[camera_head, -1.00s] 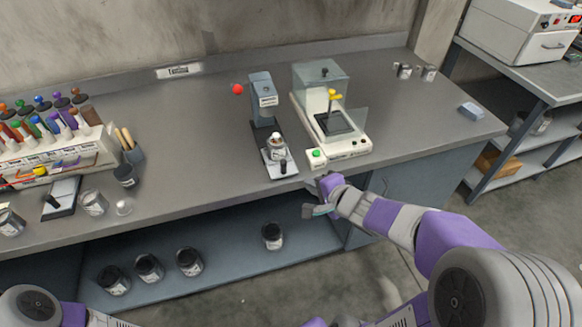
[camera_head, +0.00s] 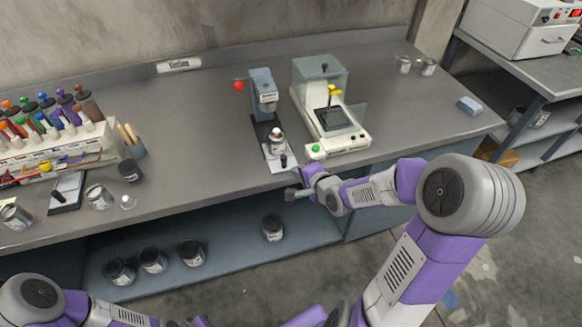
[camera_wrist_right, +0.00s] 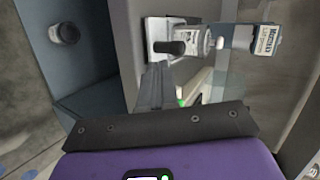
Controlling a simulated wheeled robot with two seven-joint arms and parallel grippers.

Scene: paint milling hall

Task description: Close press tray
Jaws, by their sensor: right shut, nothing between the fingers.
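The press (camera_head: 263,92) is a grey upright unit with a red ball lever, standing on the bench. Its pale tray (camera_head: 270,164) sticks out at the front near the bench edge, with a black knob handle (camera_head: 284,161). A small jar (camera_head: 276,142) sits on the tray behind the knob. In the right wrist view, the fingers (camera_wrist_right: 154,88) point toward the knob (camera_wrist_right: 170,47) and tray (camera_wrist_right: 153,28). My left gripper is out of view.
A balance with a glass hood (camera_head: 312,75) stands right of the press. A rack of coloured bottles (camera_head: 88,145) fills the left of the bench. Dark-lidded jars (camera_head: 192,254) stand on the lower shelf.

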